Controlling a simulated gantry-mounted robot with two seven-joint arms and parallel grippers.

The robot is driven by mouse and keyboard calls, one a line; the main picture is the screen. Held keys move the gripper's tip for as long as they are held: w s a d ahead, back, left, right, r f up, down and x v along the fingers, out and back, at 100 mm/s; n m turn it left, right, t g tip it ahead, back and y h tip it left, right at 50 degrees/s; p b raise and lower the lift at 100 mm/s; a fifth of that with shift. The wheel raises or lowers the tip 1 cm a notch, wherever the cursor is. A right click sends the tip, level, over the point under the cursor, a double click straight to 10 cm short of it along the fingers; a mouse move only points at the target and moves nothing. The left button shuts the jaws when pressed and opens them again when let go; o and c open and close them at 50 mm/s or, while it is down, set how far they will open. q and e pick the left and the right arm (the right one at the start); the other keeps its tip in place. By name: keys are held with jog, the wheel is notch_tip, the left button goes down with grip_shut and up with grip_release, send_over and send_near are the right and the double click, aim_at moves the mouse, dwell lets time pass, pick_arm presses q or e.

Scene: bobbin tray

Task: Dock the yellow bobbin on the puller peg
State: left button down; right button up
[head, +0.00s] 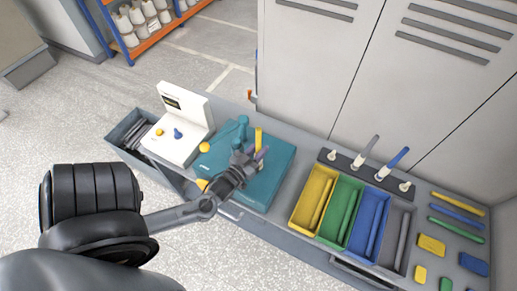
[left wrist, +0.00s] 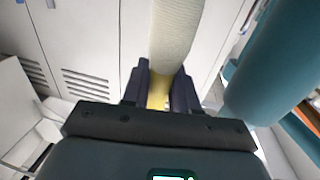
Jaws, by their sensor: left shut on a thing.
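The yellow bobbin (head: 259,136) stands about upright above the teal machine base (head: 277,176). My left gripper (head: 252,160) is shut on its lower part. In the left wrist view the bobbin's yellow end (left wrist: 157,92) is between the two dark fingers, and its pale wound body (left wrist: 176,32) rises above them. A teal upright part (left wrist: 268,72) of the machine is close on the right in that view. I cannot make out the puller peg for certain; the gripper hides part of the machine. My right gripper is not in view.
A white device with a screen (head: 190,112) stands left of the teal machine. Yellow (head: 300,216), green, blue and grey bins stand to the right. Behind them a dark peg rail (head: 345,167) holds grey (head: 369,149) and blue (head: 396,159) bobbins. Lockers (head: 330,60) back the bench.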

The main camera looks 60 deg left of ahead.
pick_arm(q)
jog(key=c, duration=1.1)
grip_release()
jog(key=shift+c, duration=0.2)
jog(key=shift+s, duration=0.1)
jog(key=p+v, duration=0.4)
jog(key=v, duration=0.6)
jog(key=shift+s+d, duration=0.2)
jog(key=shift+s, duration=0.15)
